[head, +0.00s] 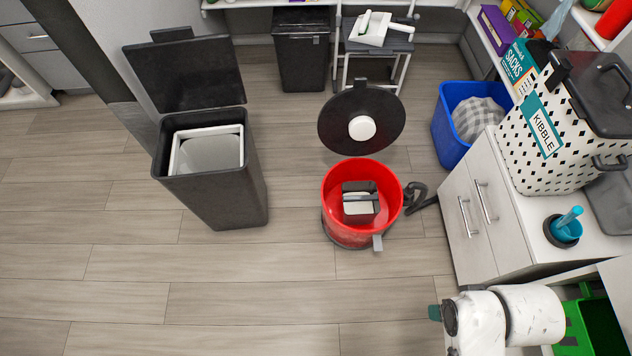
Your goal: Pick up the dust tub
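No label marks the dust tub, and I cannot tell for certain which container it is. A round red tub (335,219) stands on the floor right of centre, with its black lid (339,137) raised behind it. Inside the red tub sits a small dark grey box-shaped container (349,188) with a bar across its top and a pale interior. Its lower part is hidden by the red wall. My gripper is not in view.
A tall dark bin (224,195) with raised lid and white inner liner stands left. A blue bin (445,131) holding checked cloth is right, beside a white cabinet (461,239) with a kibble container (510,151). A black curved piece (417,193) adjoins the red tub. Front-left floor is clear.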

